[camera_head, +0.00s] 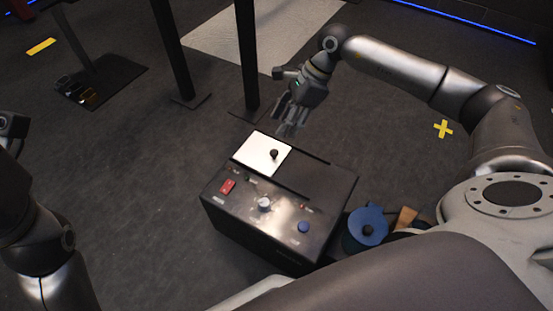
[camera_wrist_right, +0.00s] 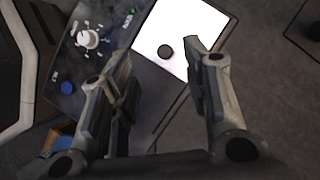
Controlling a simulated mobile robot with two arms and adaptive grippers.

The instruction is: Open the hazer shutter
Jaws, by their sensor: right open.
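The hazer is a black box (camera_head: 235,225) on the floor in the middle of the head view. Its shutter is a white square plate (camera_head: 255,148) on the left part of the top, with a small black knob (camera_head: 273,154); the plate (camera_wrist_right: 190,22) and knob (camera_wrist_right: 165,51) also show in the wrist view. A dark strip of the top lies right of the plate. My right gripper (camera_head: 286,130) is open and empty above the back edge of the box. In the wrist view the knob appears between its fingertips (camera_wrist_right: 159,53), with no visible contact. My left gripper is out of view.
The front panel has a red switch (camera_head: 228,187), a silver dial (camera_head: 264,204) and a blue button (camera_head: 303,227). A blue pot-like container (camera_head: 367,228) stands right of the box. Black posts (camera_head: 246,60) rise behind it. Open floor lies to the left.

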